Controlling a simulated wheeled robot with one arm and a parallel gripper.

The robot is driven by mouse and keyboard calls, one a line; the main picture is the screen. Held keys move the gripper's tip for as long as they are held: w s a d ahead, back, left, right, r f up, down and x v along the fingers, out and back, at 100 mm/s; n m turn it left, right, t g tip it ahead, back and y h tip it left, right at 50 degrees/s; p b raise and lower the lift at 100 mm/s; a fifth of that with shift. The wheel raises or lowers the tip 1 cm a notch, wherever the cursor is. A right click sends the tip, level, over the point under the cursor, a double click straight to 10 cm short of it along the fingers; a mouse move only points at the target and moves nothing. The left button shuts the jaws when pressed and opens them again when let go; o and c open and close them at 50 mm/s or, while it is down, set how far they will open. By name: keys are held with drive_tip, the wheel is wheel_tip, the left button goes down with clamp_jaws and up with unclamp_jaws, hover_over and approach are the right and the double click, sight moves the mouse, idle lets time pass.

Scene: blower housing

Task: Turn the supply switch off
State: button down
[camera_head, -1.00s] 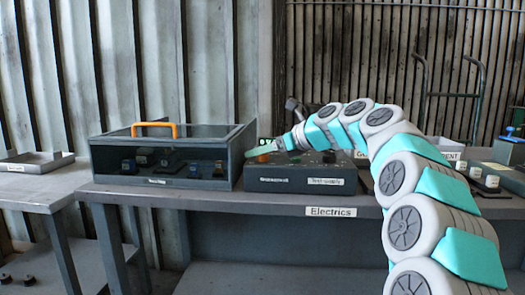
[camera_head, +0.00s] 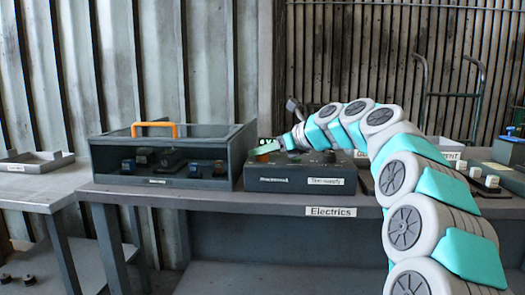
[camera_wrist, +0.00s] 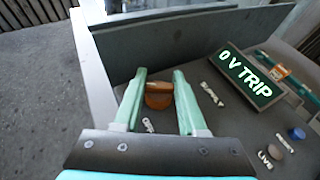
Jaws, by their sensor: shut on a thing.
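The test-supply box (camera_head: 290,180) stands on the bench, with a "Test supply" label on its front. An orange-brown knob (camera_wrist: 158,95), seemingly the supply switch, sits on its top panel between my fingers. My gripper (camera_wrist: 160,75) is shut on this knob. In the head view my gripper (camera_head: 267,148) is at the box's left end, largely covering the knob. A dark display (camera_wrist: 248,77) beside it reads "0 V TRIP" in pale green letters.
A blue knob (camera_wrist: 297,133) and a brownish knob (camera_wrist: 276,151) near a "Live" label are on the same panel. A glass-topped case (camera_head: 165,160) with an orange handle (camera_head: 155,130) stands just left of the box. The bench edge carries an "Electrics" label (camera_head: 331,211).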

drive_tip(key=shift+w, duration=0.1)
drive_tip(key=shift+d+r+n+g+y, duration=0.1)
drive_tip(key=shift+n+g+y, duration=0.4)
drive_tip(key=shift+n+g, duration=0.2)
drive_tip(key=shift+w+r+n+g, duration=0.1)
drive_tip(key=shift+n+g, duration=0.2)
drive_tip(key=shift+g, duration=0.1)
drive_tip(key=shift+n+g, duration=0.3)
drive_tip(key=shift+y, duration=0.3)
drive_tip(key=shift+f, duration=0.25)
drive_tip(key=shift+c, duration=2.3)
unclamp_jaws()
drive_tip(key=shift+s, duration=0.2)
